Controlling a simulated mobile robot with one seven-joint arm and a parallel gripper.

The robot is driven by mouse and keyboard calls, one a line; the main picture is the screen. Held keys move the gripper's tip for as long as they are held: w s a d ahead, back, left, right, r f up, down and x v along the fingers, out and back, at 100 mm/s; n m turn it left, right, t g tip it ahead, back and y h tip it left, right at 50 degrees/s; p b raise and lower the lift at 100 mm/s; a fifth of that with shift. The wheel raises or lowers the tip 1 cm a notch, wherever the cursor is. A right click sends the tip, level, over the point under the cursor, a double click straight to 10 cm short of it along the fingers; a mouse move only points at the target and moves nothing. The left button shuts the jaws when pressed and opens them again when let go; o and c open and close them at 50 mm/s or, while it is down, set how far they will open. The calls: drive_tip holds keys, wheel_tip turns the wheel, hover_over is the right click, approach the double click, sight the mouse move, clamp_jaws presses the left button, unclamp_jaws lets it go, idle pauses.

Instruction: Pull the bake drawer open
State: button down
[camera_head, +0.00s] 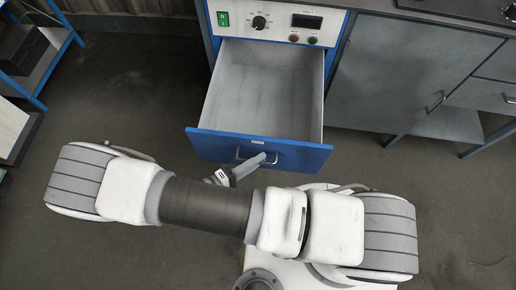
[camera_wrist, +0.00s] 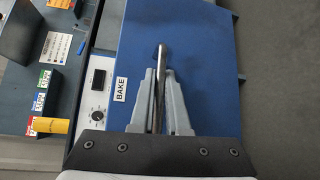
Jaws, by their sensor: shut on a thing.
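The bake drawer (camera_head: 260,148) has a blue front and a grey inside, and it stands pulled well out of its cabinet in the head view. Its inside looks empty. In the wrist view its blue front (camera_wrist: 205,60) carries a white label reading BAKE (camera_wrist: 120,89). A metal bar handle (camera_wrist: 162,58) is on that front. My gripper (camera_wrist: 160,75) is shut on the handle, with one finger on each side of it. In the head view my gripper (camera_head: 262,160) is at the handle, partly hidden by my arm.
A control panel (camera_head: 275,21) with a green switch, a knob and a display is above the drawer. A grey cabinet (camera_head: 405,75) stands to the right. A blue-framed shelf (camera_head: 58,50) is at the far left. Dark floor (camera_head: 120,90) lies clear left of the drawer.

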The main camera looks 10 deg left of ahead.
drive_tip(key=shift+a, duration=0.1)
drive_tip(key=c, duration=0.9)
unclamp_jaws()
drive_tip(key=shift+s, duration=0.1)
drive_tip(key=v, duration=1.7)
drive_tip(key=shift+s+a+p, duration=0.1)
drive_tip(key=shift+s+p, duration=0.05)
drive_tip(key=shift+p, duration=0.25)
